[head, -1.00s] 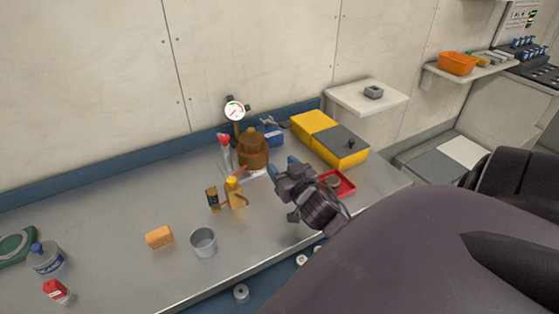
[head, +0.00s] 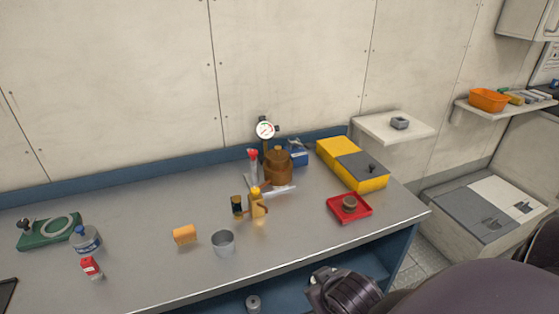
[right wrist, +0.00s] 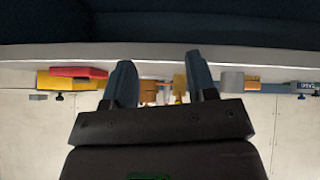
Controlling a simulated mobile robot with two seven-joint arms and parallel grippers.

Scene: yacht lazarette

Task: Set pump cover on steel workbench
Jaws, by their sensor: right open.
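The steel workbench (head: 150,215) runs along the wall in the head view. I cannot tell for sure which piece is the pump cover. A small grey block (head: 400,122) lies on a white wall shelf, and a round brownish piece (head: 349,202) sits in a red tray (head: 366,212) on the bench. My right gripper is low in front of the bench's front edge in the head view, its fingers not clear there. In the right wrist view its two fingers (right wrist: 162,82) are apart with nothing held between them. My left gripper is not in view.
Bench items include a bronze pot-shaped part (head: 278,170), a gauge (head: 265,130), a yellow bottle (head: 257,204), a grey cup (head: 223,243), an orange block (head: 185,234) and a yellow-grey box (head: 352,165). The white shelf (head: 372,128) is at right. The front middle-right bench is clear.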

